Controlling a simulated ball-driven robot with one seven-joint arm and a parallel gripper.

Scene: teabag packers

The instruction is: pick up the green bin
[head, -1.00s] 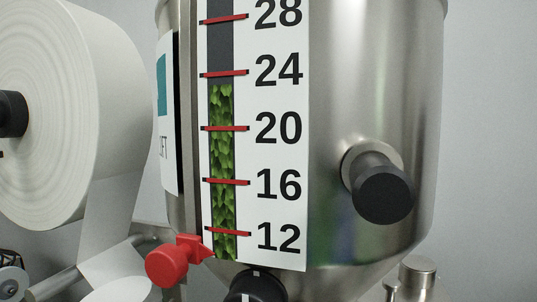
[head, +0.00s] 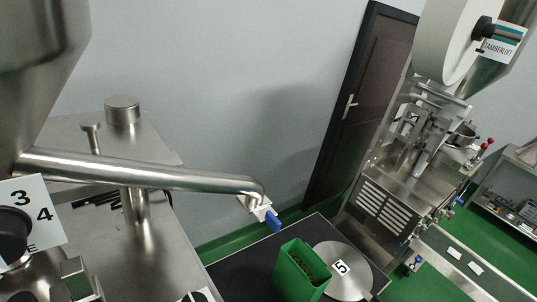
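The green bin (head: 291,275) stands upright at the bottom of the head view, a little right of centre. It is open at the top, and something dark shows inside it. It stands on a dark surface (head: 237,271), to the left of a round metal plate (head: 359,262) marked 5. Whether it touches the plate I cannot tell. The bin's lower end is cut off by the frame edge. My gripper is not in the picture.
A steel pipe (head: 170,178) runs from the left and ends in a blue-tipped spout (head: 273,222) above and left of the bin. A steel machine (head: 410,165) with a paper roll (head: 452,40) and a conveyor (head: 470,268) stand at right. A dark door (head: 360,105) is behind.

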